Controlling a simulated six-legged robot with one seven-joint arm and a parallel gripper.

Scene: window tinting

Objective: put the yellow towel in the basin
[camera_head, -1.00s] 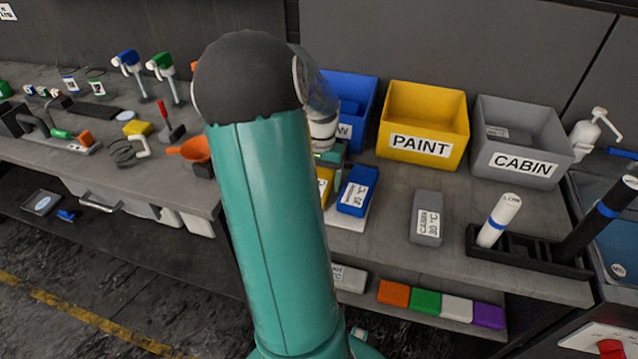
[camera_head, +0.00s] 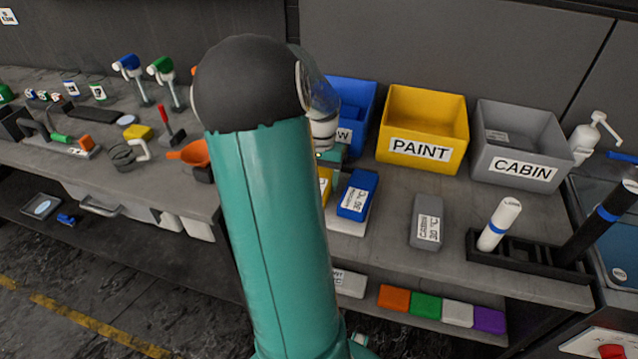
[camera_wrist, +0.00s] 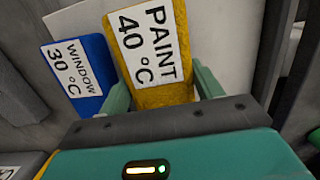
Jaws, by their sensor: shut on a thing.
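The yellow towel (camera_wrist: 150,45) carries a white label reading "PAINT 40 °C". In the wrist view it lies between the two green fingers of my gripper (camera_wrist: 162,88), which is shut on it. In the head view only a sliver of the yellow towel (camera_head: 325,186) shows beside my arm, at the left of the blue towel. My arm hides most of my gripper there. The open yellow bin (camera_head: 421,122) labelled "PAINT" stands behind and to the right, at the back of the bench. I cannot tell whether the towel is lifted.
A blue "WINDOW" towel (camera_wrist: 76,76) lies close beside the yellow one; it also shows in the head view (camera_head: 357,194). A grey towel (camera_head: 425,222) lies to the right. A blue bin (camera_head: 356,104) and a grey "CABIN" bin (camera_head: 518,143) flank the yellow bin.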

